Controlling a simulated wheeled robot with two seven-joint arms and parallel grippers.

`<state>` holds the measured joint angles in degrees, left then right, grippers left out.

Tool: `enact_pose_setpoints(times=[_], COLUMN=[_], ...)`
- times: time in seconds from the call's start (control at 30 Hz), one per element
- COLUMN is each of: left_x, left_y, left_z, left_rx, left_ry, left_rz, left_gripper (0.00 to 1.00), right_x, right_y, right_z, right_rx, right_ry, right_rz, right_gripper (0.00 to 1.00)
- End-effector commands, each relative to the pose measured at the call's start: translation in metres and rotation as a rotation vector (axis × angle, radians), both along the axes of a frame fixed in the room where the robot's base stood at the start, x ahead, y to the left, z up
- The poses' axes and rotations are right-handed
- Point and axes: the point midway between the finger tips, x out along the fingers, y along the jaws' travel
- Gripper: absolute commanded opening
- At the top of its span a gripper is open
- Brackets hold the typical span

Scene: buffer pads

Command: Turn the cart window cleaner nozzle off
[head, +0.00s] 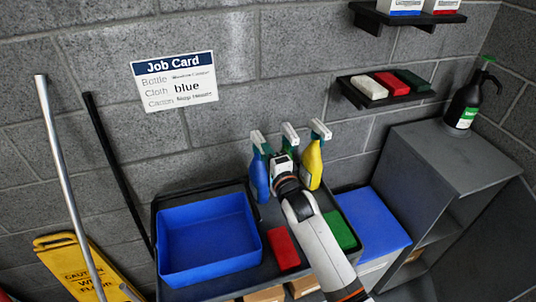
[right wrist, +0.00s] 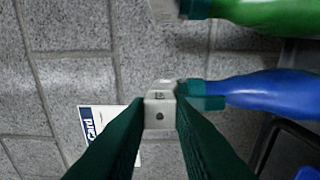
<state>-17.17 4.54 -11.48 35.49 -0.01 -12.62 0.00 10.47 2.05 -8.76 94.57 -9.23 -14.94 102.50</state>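Three spray bottles with white nozzle heads stand at the back of the cart in the head view: a blue bottle (head: 259,178), a green bottle mostly hidden behind my right gripper (head: 274,152), and a yellow bottle (head: 312,167). No label reading window cleaner is legible on them. In the right wrist view the blue bottle (right wrist: 260,94) lies sideways, its white nozzle (right wrist: 160,110) between the two dark green fingers of my right gripper (right wrist: 160,103). The fingers appear closed against the nozzle's sides. The nozzle's marking is too small to read. My left gripper is not in view.
The cart (head: 228,290) holds a blue tub (head: 208,272), a red block (head: 283,248) and a green block (head: 340,229). The green bottle (right wrist: 275,14) lies close beside the blue one in the wrist view. A job card (head: 174,80) hangs on the wall; a shelf (head: 395,97) sits right.

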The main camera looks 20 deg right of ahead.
Motion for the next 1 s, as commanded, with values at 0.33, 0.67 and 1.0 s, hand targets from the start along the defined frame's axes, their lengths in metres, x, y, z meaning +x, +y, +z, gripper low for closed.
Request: enact_pose_setpoints(times=[0.33,0.67,1.0], left_x=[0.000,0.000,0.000], left_y=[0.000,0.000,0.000], left_z=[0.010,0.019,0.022], left_rx=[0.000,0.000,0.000], left_ry=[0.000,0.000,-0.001], left_rz=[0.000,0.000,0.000], left_gripper=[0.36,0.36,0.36], right_x=[0.000,0.000,0.000], right_y=[0.000,0.000,0.000], right_z=[0.001,0.000,0.000], right_rx=[-0.366,-1.026,-1.604], right_ry=[-0.037,-0.104,-0.165], right_rz=[0.000,0.001,0.001], right_gripper=[0.12,0.13,0.13])
